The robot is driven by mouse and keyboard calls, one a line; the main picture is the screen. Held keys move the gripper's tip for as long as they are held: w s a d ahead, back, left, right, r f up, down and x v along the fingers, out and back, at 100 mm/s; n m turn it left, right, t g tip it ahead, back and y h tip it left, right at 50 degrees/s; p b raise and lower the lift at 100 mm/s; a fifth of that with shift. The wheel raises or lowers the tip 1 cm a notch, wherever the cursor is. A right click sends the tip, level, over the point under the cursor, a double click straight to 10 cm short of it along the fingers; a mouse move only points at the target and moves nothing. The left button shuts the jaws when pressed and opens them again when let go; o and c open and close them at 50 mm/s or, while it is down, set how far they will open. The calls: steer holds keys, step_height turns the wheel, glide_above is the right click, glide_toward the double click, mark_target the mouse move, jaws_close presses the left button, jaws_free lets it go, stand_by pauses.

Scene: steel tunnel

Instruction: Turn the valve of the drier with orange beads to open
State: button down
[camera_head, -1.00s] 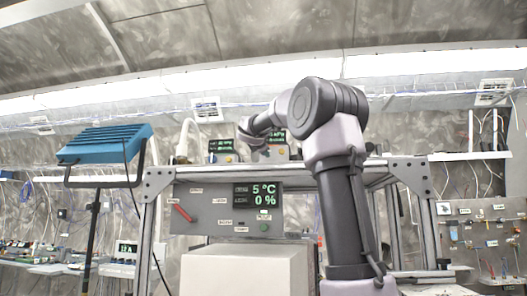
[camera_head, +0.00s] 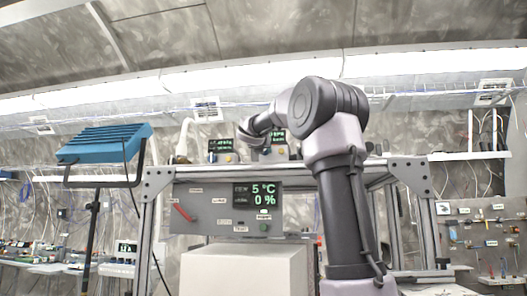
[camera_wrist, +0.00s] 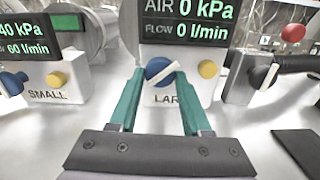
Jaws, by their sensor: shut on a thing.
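In the wrist view, my gripper (camera_wrist: 159,76) has its two green fingers on either side of a blue round valve knob (camera_wrist: 155,66) with a white bar across it. The fingers are shut on this knob, and the bar is tilted, its right end higher. The knob is on a white unit (camera_wrist: 197,97) lettered "LAR…", the rest hidden, with a display reading AIR 0 kPa and FLOW 0 l/min. A drier with orange beads cannot be made out in either view. In the head view, my arm hides most of the gripper at the units on the rack top.
A second unit (camera_wrist: 73,86) marked SMALL stands left, with its own blue knob and yellow button. A black handle (camera_wrist: 290,63) and a red button (camera_wrist: 293,31) are at right. Below the rack top is a grey panel (camera_head: 210,228) with a red lever. A blue lamp (camera_head: 105,143) stands left.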

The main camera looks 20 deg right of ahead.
steer(key=n, duration=0.4)
steer(key=shift+f+n, duration=0.1)
steer(key=shift+n, duration=0.2)
steer(key=n, duration=0.4)
steer(key=shift+d+n, duration=0.1)
steer(key=shift+n, duration=0.3)
steer(key=shift+c, duration=1.8)
jaws_free()
steer(key=shift+s, duration=0.1)
steer(key=v, duration=1)
steer(key=shift+s+a, duration=0.3)
